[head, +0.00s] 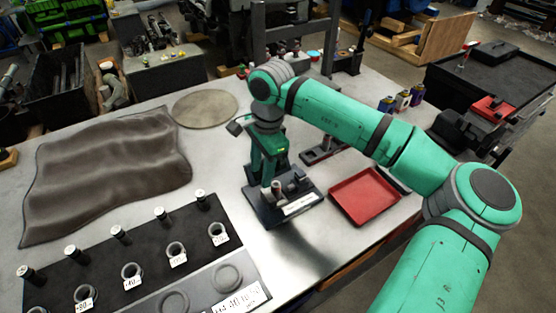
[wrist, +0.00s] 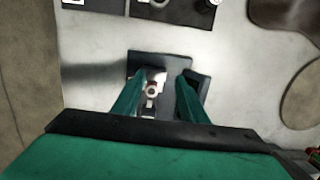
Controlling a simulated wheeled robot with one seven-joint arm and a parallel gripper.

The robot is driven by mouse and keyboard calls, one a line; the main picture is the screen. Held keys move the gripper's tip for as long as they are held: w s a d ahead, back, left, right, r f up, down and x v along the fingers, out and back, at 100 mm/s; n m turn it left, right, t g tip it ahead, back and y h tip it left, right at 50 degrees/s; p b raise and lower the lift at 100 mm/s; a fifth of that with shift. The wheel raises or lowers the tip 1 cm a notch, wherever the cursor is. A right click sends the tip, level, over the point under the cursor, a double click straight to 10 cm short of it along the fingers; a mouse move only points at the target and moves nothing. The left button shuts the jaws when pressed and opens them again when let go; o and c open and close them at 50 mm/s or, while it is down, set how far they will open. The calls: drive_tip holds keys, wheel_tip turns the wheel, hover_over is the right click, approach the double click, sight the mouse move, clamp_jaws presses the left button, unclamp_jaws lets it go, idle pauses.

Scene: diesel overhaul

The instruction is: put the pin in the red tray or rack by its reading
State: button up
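My gripper (head: 267,172) points down over a dark measuring stand (head: 307,193) with a white label, near the middle of the bench. In the wrist view, its two green fingers (wrist: 161,78) are spread apart. A small pale metal round piece (wrist: 152,90), perhaps the pin seen end-on, shows between them, nearer the left finger, with no clear contact. The stand's dark base lies under the fingers. The red tray (head: 366,195) sits empty to the right of the stand. The black rack (head: 143,262) at lower left holds several upright pins and rings with number cards.
A crumpled brown cloth (head: 105,170) and a round tan mat (head: 205,107) lie on the left and back of the bench. Another small dark stand (head: 325,150) is behind the red tray. Small bottles (head: 402,99) stand at the right edge. Bare bench lies between rack and stand.

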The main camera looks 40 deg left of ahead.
sight(276, 184)
drive_tip(key=w+d, duration=0.1)
drive_tip(key=w+d+t+h, duration=0.1)
drive_tip(key=w, duration=0.1)
drive_tip(key=shift+w+d+r, duration=0.1)
drive_tip(key=shift+r, duration=0.3)
drive_tip(key=shift+f, duration=4.4)
clamp_jaws()
drive_tip(key=shift+r, duration=0.1)
drive_tip(key=shift+r, duration=2.6)
